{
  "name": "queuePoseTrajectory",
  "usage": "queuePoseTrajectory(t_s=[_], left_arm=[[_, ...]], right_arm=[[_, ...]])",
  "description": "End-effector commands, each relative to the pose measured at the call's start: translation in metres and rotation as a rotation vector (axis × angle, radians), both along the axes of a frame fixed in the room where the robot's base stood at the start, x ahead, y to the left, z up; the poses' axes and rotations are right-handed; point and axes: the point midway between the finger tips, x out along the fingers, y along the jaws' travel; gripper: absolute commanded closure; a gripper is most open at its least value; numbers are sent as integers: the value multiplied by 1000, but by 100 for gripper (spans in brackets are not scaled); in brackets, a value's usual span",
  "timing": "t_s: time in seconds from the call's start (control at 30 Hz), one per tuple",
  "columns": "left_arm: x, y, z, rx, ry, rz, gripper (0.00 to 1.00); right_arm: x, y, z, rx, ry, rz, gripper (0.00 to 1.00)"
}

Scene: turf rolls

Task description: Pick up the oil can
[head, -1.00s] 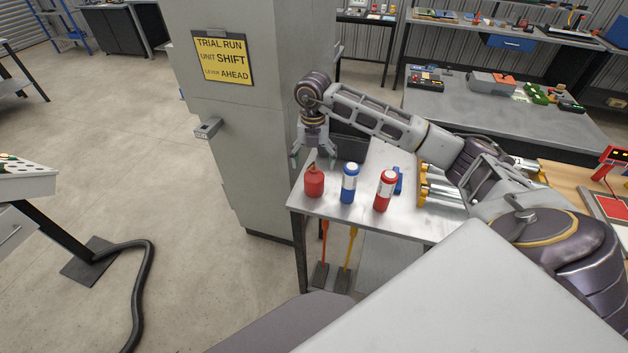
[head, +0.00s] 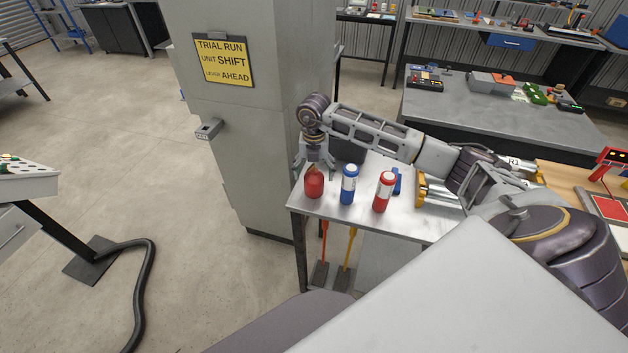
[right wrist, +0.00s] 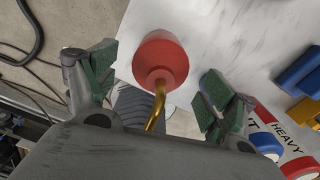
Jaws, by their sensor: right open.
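The oil can is a small red can (head: 314,186) with a brass spout, standing upright at the near left corner of the metal table. In the right wrist view the red can (right wrist: 160,58) lies between and a little beyond the open fingers, and its curved spout points toward the palm. My right gripper (head: 315,168) is open just above and behind the can, with its fingers pointing down. The green finger pads of the right gripper (right wrist: 158,92) stand apart on both sides and do not appear to touch the can. My left gripper is not in view.
A grey cabinet (head: 235,140) rises close on the left.

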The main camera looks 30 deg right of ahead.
Motion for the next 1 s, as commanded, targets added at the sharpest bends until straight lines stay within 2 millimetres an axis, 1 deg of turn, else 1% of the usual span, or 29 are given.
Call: queuePoseTrajectory(t_s=[0.17, 0.6, 1.0], left_arm=[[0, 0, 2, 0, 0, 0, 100], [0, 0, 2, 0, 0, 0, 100], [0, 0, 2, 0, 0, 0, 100]], right_arm=[[0, 1, -9, 1, 1, 1, 16], [0, 0, -9, 0, 0, 1, 16], [0, 0, -9, 0, 0, 0, 67]])
